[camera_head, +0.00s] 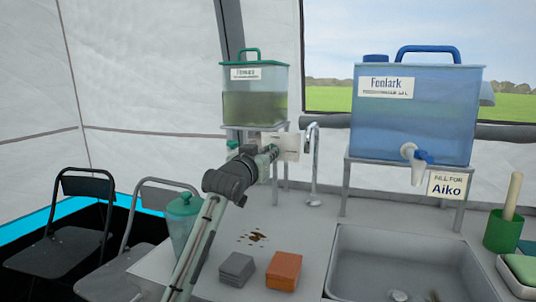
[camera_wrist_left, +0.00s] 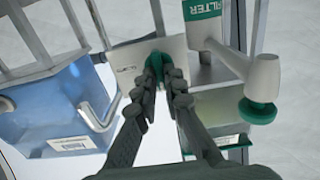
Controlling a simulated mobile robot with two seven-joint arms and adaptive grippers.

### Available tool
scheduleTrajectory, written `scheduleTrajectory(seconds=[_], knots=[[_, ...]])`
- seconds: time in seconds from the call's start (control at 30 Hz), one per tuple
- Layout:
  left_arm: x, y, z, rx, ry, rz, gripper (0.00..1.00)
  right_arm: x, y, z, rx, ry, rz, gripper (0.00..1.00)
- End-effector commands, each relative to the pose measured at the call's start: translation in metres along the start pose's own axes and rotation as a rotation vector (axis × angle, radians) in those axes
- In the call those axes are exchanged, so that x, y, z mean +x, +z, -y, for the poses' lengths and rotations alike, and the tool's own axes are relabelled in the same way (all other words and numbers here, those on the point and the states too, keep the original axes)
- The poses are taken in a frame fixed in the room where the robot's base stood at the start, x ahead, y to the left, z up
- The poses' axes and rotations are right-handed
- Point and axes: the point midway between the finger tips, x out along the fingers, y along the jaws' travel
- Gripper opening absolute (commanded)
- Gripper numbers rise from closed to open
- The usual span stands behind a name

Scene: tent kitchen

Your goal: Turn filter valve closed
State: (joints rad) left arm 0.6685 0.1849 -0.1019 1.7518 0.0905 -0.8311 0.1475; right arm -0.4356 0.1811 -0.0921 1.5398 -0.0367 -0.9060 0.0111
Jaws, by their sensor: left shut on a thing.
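The filter valve shows in the left wrist view as a green handle (camera_wrist_left: 157,62) in front of a pale plate (camera_wrist_left: 130,62). My left gripper (camera_wrist_left: 166,84) is shut on this green handle, with a dark finger on each side of it. In the head view my left gripper (camera_head: 270,154) reaches up to the pale plate below the green-lidded tank (camera_head: 255,108); the handle is largely hidden there. A white tube lettered FILTER (camera_wrist_left: 204,28) stands beside the handle, with a grey fitting and green knob (camera_wrist_left: 258,111). My right gripper is not in view.
A blue tank (camera_head: 415,125) with a white tap (camera_head: 417,168) stands at right above a sink (camera_head: 400,240). A thin metal faucet (camera_head: 313,165) rises near the plate.

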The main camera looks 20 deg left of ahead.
Motion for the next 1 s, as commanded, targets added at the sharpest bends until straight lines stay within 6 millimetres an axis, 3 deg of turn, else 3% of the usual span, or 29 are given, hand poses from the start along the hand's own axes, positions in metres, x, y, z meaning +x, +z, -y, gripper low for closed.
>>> scheduleTrajectory(seconds=[0.37, 1.0], knots=[[-0.0001, 0.0004, -0.0001, 0.085, 0.000, 0.001, 0.00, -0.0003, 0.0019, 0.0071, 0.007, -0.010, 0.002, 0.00], [-0.0001, 0.0019, -0.0022, 0.646, 0.000, 0.003, 0.00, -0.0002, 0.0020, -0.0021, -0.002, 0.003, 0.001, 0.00]])
